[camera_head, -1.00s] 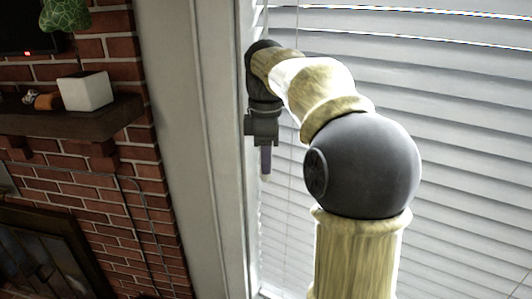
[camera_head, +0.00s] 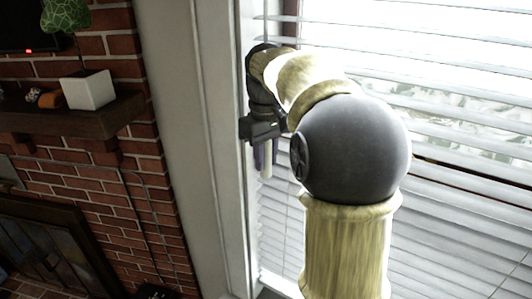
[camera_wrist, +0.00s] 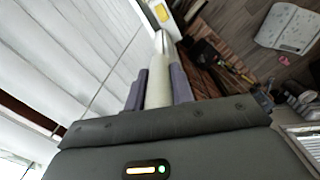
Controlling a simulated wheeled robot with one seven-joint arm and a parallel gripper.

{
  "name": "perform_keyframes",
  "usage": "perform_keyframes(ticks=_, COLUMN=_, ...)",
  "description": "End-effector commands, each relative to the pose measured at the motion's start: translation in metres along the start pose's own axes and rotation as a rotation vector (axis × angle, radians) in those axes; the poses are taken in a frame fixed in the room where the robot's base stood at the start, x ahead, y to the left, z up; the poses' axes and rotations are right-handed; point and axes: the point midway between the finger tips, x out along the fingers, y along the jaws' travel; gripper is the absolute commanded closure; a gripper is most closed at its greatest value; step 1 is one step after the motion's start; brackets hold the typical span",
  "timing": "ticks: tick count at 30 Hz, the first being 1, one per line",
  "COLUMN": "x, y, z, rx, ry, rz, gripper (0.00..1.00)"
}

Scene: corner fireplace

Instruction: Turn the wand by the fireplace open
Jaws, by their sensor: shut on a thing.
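The wand (camera_wrist: 157,88) is a pale, cream-white rod with a lighter tip. In the wrist view it stands between the two purple fingers of my gripper (camera_wrist: 158,92), which are shut on it. In the head view my gripper (camera_head: 265,155) points down beside the window frame, and the wand's pale lower end (camera_head: 266,168) shows between the fingers. The upper part of the wand is hidden by my gripper and arm. The blind (camera_head: 460,205) has gaps between its upper slats, with bright outdoors showing through. Its lower slats look closer together.
The white window frame (camera_head: 190,150) stands close left of my gripper. Further left are the brick wall (camera_head: 100,165), the mantel (camera_head: 70,118) with a white cube (camera_head: 88,90), and the fireplace (camera_head: 50,240). Thin cords hang along the blind.

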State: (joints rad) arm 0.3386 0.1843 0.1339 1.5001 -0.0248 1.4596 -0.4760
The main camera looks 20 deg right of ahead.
Motion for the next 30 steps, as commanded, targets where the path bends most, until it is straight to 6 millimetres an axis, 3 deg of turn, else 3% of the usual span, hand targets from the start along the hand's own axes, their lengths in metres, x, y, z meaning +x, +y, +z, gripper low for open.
perform_keyframes(ticks=20, x=-0.0013, y=-0.0001, z=-0.0006, rx=0.089, ry=0.004, rz=0.001, gripper=0.99)
perform_keyframes(ticks=21, x=-0.0013, y=-0.0001, z=-0.0006, rx=0.089, ry=0.004, rz=0.001, gripper=0.7)
perform_keyframes(ticks=23, x=-0.0012, y=-0.0001, z=-0.0005, rx=0.088, ry=0.004, rz=0.001, gripper=0.59)
perform_keyframes(ticks=24, x=-0.0011, y=-0.0001, z=-0.0005, rx=0.088, ry=0.003, rz=0.001, gripper=0.55)
perform_keyframes(ticks=30, x=-0.0006, y=-0.0001, z=-0.0003, rx=0.088, ry=0.002, rz=0.0, gripper=0.55)
